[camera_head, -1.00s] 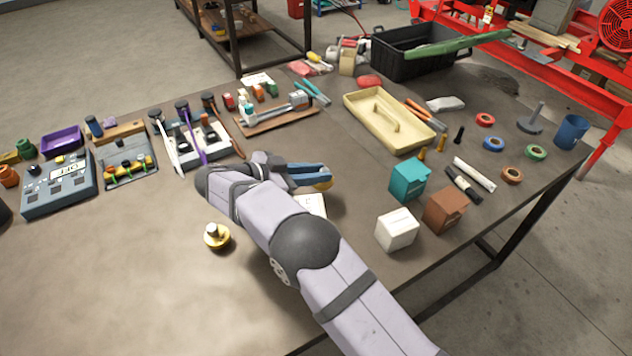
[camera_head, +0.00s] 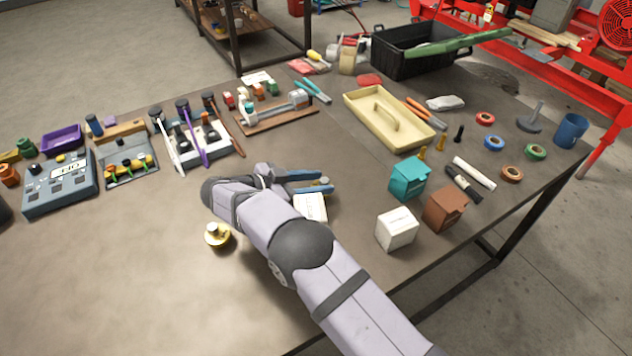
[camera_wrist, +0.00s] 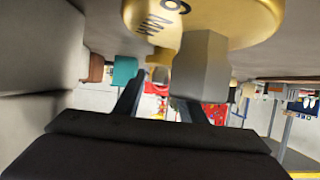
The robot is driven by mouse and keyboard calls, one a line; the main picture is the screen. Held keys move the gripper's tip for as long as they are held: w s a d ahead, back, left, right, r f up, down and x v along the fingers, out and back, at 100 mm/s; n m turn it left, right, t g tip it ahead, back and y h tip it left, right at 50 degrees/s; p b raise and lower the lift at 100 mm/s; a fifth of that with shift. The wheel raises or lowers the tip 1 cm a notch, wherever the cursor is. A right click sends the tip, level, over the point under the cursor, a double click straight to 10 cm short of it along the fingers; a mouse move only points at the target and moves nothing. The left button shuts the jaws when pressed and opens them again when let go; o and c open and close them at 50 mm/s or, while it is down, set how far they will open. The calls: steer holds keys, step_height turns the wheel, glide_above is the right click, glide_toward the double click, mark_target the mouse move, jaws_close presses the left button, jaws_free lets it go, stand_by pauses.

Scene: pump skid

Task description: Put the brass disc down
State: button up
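The brass disc (camera_wrist: 150,22) fills the top of the wrist view, which is upside down. It has lettering on it and a grey faceted knob (camera_wrist: 201,65). The disc appears to rest on the table with its knob up, though its contact with the table is not clear. In the wrist view, one finger of my gripper (camera_wrist: 163,103) overlaps the knob's line, and the other stands apart.
Teal (camera_head: 408,180), brown (camera_head: 446,209) and white (camera_head: 397,229) boxes stand to the right. The table's front left is clear.

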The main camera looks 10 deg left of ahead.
steer(key=shift+r, duration=0.25)
steer(key=shift+s+a, duration=0.15)
steer(key=shift+a, duration=0.1)
steer(key=shift+b+v, duration=1.05)
steer(key=shift+v, duration=4.7)
